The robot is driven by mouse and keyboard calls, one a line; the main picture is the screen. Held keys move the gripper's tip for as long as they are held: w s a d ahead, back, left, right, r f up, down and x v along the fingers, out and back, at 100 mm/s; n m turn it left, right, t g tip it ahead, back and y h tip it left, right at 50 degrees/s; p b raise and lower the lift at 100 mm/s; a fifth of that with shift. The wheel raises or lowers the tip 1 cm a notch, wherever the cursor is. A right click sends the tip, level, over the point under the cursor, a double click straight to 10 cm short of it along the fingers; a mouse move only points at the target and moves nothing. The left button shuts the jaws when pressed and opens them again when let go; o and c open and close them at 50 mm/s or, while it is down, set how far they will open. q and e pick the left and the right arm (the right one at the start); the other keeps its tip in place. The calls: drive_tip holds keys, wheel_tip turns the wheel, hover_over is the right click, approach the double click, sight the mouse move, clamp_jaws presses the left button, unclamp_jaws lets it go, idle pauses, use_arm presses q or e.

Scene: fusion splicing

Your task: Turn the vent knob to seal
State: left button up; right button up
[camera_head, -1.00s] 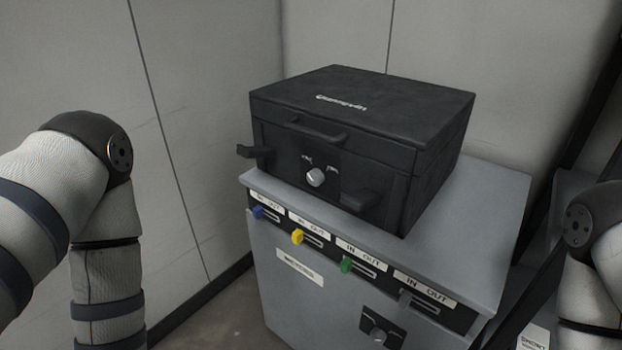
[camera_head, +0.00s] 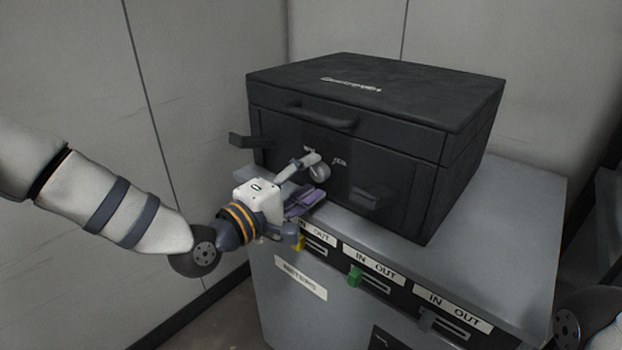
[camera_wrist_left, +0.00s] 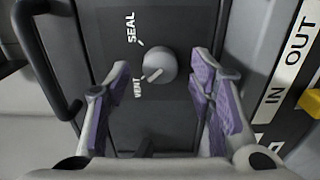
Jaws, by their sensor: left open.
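The vent knob (camera_head: 321,172) is a small silvery round knob on the front of a black case (camera_head: 370,112). In the left wrist view the knob (camera_wrist_left: 159,65) sits between the SEAL and VENT labels, and its marker line points toward VENT. My left gripper (camera_head: 318,178) is at the case front, close to the knob. In the left wrist view my left gripper (camera_wrist_left: 165,82) is open, with purple-padded fingers on either side of the knob and a gap to each. Of my right arm only a dark joint shows at the right edge; its gripper is out of view.
The case stands on a grey cabinet (camera_head: 520,205). A front handle (camera_head: 322,116) and latches (camera_head: 372,199) jut from the case. The cabinet front has IN/OUT sliders, including a green one (camera_head: 355,276) and a yellow one (camera_wrist_left: 311,101). Walls stand behind and to the left.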

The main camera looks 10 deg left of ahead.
use_arm(q)
drive_tip(key=shift+w+d, duration=0.3)
drive_tip(key=shift+w, duration=0.15)
drive_tip(key=c, duration=1.2)
drive_tip(key=shift+o, duration=0.2)
